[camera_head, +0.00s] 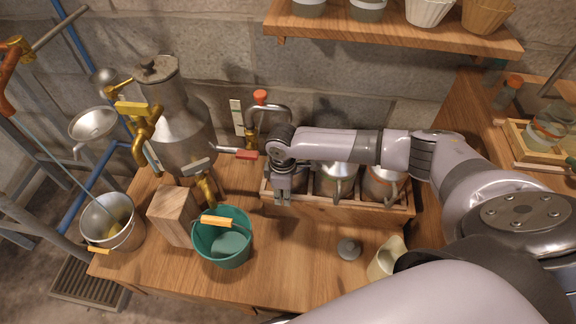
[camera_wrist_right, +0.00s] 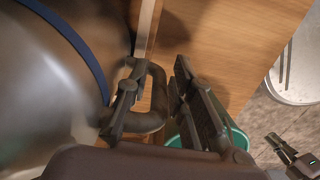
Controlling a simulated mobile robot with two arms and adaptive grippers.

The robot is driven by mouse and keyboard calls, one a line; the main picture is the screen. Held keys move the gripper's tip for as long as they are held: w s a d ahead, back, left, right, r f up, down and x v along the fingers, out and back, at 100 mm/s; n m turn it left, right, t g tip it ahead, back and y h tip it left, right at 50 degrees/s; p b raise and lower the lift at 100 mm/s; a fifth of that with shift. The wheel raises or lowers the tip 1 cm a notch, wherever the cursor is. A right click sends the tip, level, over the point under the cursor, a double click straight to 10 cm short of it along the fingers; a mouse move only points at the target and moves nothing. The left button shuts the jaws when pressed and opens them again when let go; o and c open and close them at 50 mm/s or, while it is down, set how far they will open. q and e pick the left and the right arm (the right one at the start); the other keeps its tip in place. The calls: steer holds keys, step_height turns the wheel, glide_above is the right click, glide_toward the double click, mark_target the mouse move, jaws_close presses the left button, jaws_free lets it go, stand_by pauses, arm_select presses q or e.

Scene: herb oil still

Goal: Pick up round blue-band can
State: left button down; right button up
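The round blue-band can (camera_wrist_right: 45,80) fills the left of the right wrist view, a shiny metal body with a dark blue band. Its dark loop handle (camera_wrist_right: 158,95) lies between the fingers of my right gripper (camera_wrist_right: 160,108). One finger is on the inner side of the loop and the other is outside, with a gap beside the handle. In the head view my right gripper (camera_head: 283,197) points down at the left end of the wooden tray (camera_head: 345,208), and it hides most of the can there.
Two more metal cans (camera_head: 337,180) (camera_head: 384,184) stand in the tray. A green bucket (camera_head: 222,240), a wooden block (camera_head: 172,216) and the metal still (camera_head: 182,130) are left of the gripper. A shelf (camera_head: 390,30) hangs above. The table front is mostly clear.

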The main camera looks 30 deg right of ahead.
jaws_close()
stand_by(0.8)
steer(key=shift+w+r, duration=0.15)
